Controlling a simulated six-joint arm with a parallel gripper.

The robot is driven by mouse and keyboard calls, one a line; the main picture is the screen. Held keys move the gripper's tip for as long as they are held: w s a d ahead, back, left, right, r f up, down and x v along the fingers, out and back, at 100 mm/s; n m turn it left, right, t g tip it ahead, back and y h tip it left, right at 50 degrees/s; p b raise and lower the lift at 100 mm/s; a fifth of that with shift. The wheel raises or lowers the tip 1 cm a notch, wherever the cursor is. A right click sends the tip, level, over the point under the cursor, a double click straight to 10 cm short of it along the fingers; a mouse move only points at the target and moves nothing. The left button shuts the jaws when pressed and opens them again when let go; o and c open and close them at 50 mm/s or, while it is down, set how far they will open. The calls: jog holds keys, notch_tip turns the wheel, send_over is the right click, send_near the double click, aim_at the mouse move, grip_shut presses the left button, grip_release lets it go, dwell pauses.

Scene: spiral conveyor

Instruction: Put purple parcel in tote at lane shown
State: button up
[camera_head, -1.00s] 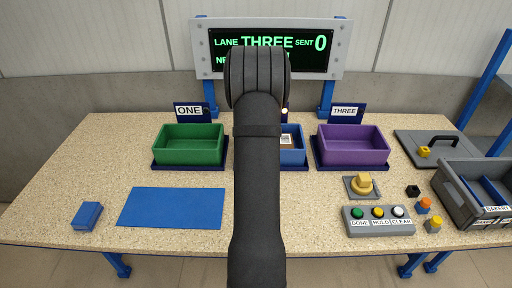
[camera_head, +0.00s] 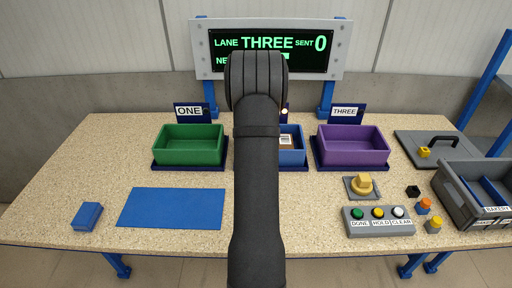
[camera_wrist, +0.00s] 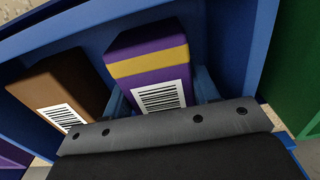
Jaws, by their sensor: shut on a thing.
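The purple parcel (camera_wrist: 149,58) has a yellow band and a white barcode label. It is inside the blue tote (camera_wrist: 232,42) in the wrist view. My gripper (camera_wrist: 160,90) is shut on it, with a blue finger at each side. In the head view my arm hides the parcel, the gripper and most of the blue tote (camera_head: 292,157). The display (camera_head: 270,50) reads LANE THREE, SENT 0. The purple tote (camera_head: 352,150) stands behind at right by the sign THREE (camera_head: 344,111) and looks empty.
A brown parcel (camera_wrist: 58,85) with a barcode lies beside the purple parcel in the blue tote. The green tote (camera_head: 189,150) at lane ONE looks empty. A button box (camera_head: 379,227) and a grey crate (camera_head: 464,208) are at right. The left table area is mostly clear.

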notch_tip(320, 180, up, 10)
jog(key=shift+f, duration=0.15)
jog(key=shift+d, duration=0.1)
jog(key=w+d, duration=0.2)
jog(key=d, duration=1.3)
send_near(335, 146)
jog(key=s+a+r, duration=0.2)
jog(key=s+r, duration=0.1)
jog(key=s, duration=0.1)
jog(key=f, duration=0.9)
jog(key=shift+d+f, duration=0.2)
jog(key=shift+f, duration=0.15)
jog(key=o, duration=0.8)
jog(key=shift+c, duration=0.2)
